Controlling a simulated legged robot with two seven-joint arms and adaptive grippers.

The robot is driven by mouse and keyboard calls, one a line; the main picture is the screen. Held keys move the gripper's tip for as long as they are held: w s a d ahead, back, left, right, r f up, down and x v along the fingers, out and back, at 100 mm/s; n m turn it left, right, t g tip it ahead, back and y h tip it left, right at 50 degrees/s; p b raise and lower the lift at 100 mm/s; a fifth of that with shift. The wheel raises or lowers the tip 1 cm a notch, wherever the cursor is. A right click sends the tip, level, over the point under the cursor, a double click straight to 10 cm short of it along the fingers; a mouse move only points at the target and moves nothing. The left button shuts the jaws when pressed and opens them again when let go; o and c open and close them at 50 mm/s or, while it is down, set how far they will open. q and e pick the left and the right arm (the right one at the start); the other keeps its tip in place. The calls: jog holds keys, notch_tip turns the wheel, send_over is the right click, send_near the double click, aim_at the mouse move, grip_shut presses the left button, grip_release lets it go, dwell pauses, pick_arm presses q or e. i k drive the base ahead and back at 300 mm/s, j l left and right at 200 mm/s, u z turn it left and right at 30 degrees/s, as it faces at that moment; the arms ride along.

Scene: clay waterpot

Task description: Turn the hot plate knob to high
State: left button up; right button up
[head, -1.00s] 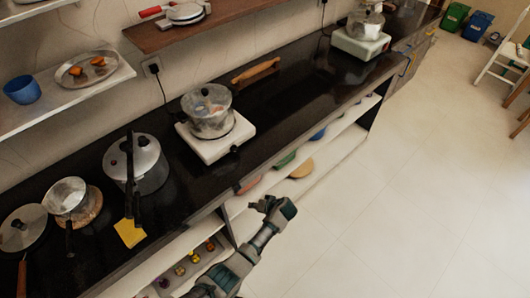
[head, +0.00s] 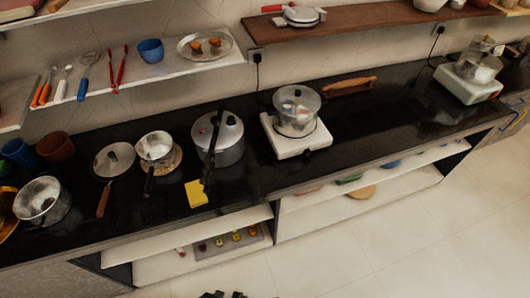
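A white hot plate (head: 283,146) stands on the black counter right of the middle, with a lidded, see-through pot (head: 296,120) on top. A small dark spot on its front side looks like the knob (head: 307,152); its setting is too small to read. A second white hot plate (head: 462,88) stands at the far right of the counter, also with a pot on it; its knob is not clear. Dark tips, probably of my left gripper (head: 224,294), just show at the bottom edge, well below and apart from the counter. Its opening cannot be seen. My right gripper is out of view.
A pressure cooker (head: 228,150), a yellow sponge (head: 196,193), a saucepan (head: 156,148) and other pans stand left of the nearer hot plate. Shelves hang above the counter. The floor (head: 400,255) in front is clear.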

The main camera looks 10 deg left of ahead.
aim_at(307, 151)
jog(key=i+l+u, duration=0.15)
jog(key=l+u, duration=0.35)
jog(key=i+l+u, duration=0.1)
jog(key=l+u, duration=0.7)
jog(key=u, duration=0.15)
jog(key=l+u, duration=0.5)
jog(key=k+j, duration=0.05)
